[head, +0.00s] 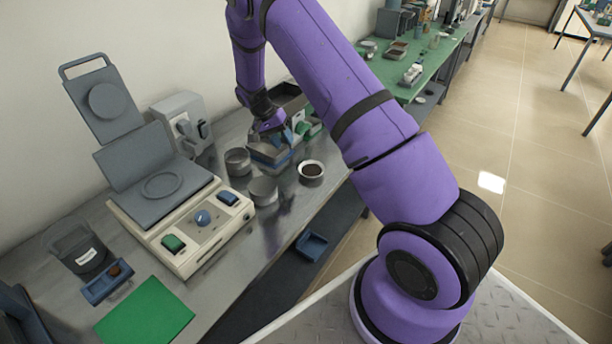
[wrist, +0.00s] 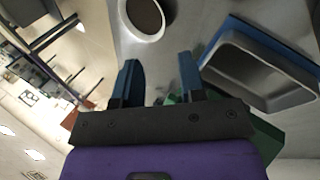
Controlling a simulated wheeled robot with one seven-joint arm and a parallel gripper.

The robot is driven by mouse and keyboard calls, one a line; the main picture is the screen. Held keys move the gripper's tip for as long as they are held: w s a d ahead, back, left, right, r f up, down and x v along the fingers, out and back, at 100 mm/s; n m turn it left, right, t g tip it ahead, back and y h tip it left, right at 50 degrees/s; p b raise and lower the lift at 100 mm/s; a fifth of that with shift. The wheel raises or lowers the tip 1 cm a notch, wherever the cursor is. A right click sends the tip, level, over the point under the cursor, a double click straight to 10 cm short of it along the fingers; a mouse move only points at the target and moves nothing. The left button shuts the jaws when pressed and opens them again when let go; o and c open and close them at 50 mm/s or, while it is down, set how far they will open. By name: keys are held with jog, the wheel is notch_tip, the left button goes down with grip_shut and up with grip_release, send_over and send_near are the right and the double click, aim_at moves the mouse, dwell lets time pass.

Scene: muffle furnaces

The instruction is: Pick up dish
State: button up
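Several vessels that could be the dish stand on the metal bench. A round pale dish with dark contents (head: 311,173) stands near the bench's front edge; it also shows at the top of the wrist view (wrist: 146,18). Two empty round grey dishes, one further back (head: 237,162) and one nearer (head: 263,191), stand to its left. A rectangular grey dish (head: 262,160) lies below my gripper (head: 275,132); in the wrist view it is at the right (wrist: 262,75). The blue fingers of my gripper (wrist: 158,78) are apart, with nothing between them. Which dish is meant I cannot tell.
A press-like device with hinged grey plates (head: 165,185) stands left of the dishes. A green mat (head: 145,312) and a blue tray (head: 107,284) lie at the near left. A green bench (head: 440,58) runs behind. A blue bin (head: 311,245) sits on the lower shelf.

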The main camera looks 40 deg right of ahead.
send_near(304, 172)
jog(key=shift+s+f, duration=0.3)
jog(key=shift+f, duration=0.35)
jog(key=shift+d+x, duration=0.15)
jog(key=shift+x, duration=1.15)
jog(key=shift+d+x, duration=0.1)
jog(key=shift+x, duration=1.2)
jog(key=shift+w+r, duration=0.1)
jog(key=shift+c, duration=0.4)
grip_shut()
